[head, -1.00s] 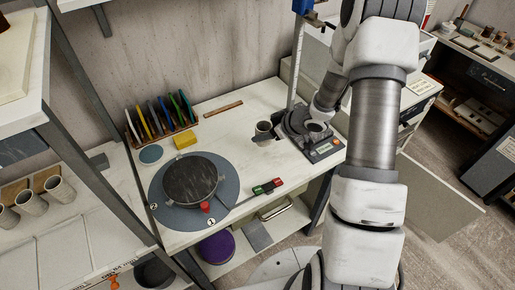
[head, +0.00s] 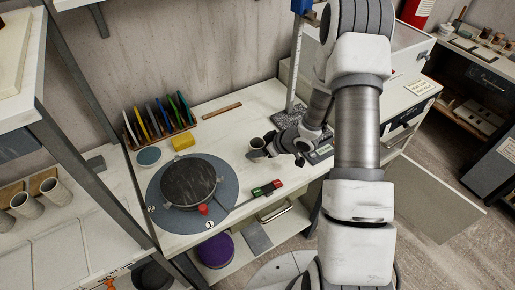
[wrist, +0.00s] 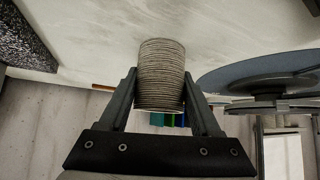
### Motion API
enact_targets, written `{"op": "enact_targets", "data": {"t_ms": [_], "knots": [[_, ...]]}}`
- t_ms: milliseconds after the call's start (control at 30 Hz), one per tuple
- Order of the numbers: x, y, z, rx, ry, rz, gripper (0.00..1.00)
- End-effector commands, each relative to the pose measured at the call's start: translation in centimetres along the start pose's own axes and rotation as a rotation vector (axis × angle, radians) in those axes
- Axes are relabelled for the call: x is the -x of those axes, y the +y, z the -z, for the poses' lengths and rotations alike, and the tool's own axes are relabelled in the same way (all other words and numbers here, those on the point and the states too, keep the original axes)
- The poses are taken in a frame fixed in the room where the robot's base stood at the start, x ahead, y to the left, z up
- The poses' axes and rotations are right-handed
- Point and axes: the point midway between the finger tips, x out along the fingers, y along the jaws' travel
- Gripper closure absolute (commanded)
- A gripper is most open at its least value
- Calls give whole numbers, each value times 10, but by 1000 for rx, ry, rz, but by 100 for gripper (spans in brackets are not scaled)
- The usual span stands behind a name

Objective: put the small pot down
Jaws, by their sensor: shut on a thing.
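The small pot (head: 257,144) is a grey-brown cup with a dark open mouth, upright in the head view over the white worktable. In the wrist view the small pot (wrist: 161,75) shows fine horizontal ridges and fills the space between the two fingers. My gripper (wrist: 160,88) is shut on its sides. In the head view my gripper (head: 264,151) reaches the pot from the right. I cannot tell whether the pot's base touches the table (head: 225,118) or hangs a little above it.
A grey wheel disc with a dark round plate (head: 188,181) stands left of the pot. A red and green switch piece (head: 266,188) lies in front. A yellow block (head: 183,142) and a rack of coloured discs (head: 160,126) stand at the back left.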

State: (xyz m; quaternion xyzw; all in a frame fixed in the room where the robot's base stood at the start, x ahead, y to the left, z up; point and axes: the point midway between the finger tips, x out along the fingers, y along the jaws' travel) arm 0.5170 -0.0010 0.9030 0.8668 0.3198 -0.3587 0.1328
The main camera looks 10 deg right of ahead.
Motion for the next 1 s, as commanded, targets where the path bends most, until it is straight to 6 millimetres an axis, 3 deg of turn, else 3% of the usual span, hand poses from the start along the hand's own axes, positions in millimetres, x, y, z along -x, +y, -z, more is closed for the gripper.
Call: {"op": "enact_targets", "data": {"t_ms": [33,167,567,1000], "knots": [[0,0,0,0,0,0,30],[0,0,0,0,0,0,7],[5,0,5,0,0,0,6],[92,1,4,-2,1,-4,6]]}}
